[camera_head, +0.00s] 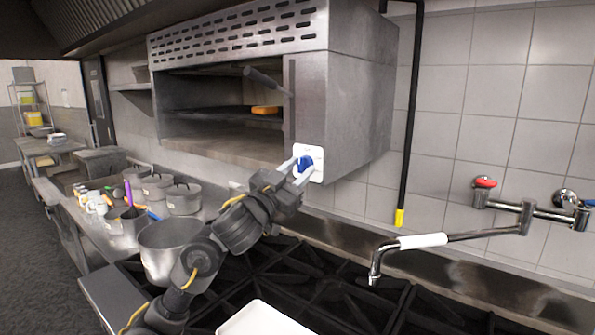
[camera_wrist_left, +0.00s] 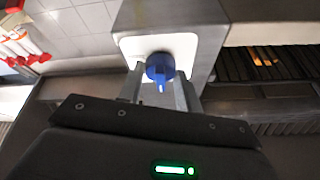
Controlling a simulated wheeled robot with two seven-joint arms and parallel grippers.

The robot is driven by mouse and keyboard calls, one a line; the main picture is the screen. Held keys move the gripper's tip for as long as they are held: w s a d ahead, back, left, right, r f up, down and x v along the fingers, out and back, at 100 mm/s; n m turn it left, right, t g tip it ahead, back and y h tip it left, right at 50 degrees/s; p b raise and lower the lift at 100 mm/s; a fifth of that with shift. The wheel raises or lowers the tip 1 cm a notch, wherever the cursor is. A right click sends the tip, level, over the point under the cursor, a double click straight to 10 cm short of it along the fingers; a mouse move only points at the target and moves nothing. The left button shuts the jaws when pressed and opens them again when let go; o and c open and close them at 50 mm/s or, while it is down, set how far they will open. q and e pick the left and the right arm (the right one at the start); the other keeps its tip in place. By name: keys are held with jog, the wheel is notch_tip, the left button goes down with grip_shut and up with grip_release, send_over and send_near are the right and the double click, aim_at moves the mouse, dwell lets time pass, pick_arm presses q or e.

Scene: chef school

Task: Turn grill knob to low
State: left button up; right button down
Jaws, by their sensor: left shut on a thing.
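The grill knob (camera_head: 305,163) is blue and sits on a white square plate (camera_head: 317,171) at the lower right front of the grill (camera_head: 345,110). My left gripper (camera_head: 302,167) reaches up to it and is shut on the knob. In the left wrist view the knob (camera_wrist_left: 160,68) is between the two fingers (camera_wrist_left: 160,88), with a small white mark on its lower part. The plate (camera_wrist_left: 205,50) shows behind it. I cannot read any setting marks. My right gripper is not in view.
A stove with black grates (camera_head: 300,285) lies below my left arm. A large pot (camera_head: 165,250) stands left of the arm. A tap spout (camera_head: 420,241) juts from the tiled wall at right. A yellow-orange item (camera_head: 266,110) lies inside the grill.

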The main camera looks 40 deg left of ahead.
pick_arm(q)
jog(key=m+h, duration=0.1)
jog(key=m, duration=0.1)
jog(key=m+h, duration=0.1)
jog(key=m, duration=0.1)
jog(key=m+h, duration=0.1)
jog(key=m, duration=0.1)
jog(key=shift+a+m+g, duration=0.25)
jog(key=shift+m+g, duration=0.05)
jog(key=shift+m, duration=0.1)
jog(key=m+h, duration=0.2)
jog(key=m, duration=0.1)
jog(key=shift+a+g, duration=0.1)
jog(key=shift+g, duration=0.3)
jog(key=shift+r+m+g+h+b, duration=0.1)
jog(key=shift+m+g+h+b, duration=0.25)
jog(key=shift+m, duration=0.9)
jog(key=shift+r+m+g+h+b, duration=0.15)
jog(key=shift+m+g+b, duration=0.3)
jog(key=shift+m, duration=0.8)
jog(key=o, duration=1)
jog(key=shift+a, duration=0.1)
jog(key=shift+s+f, duration=0.1)
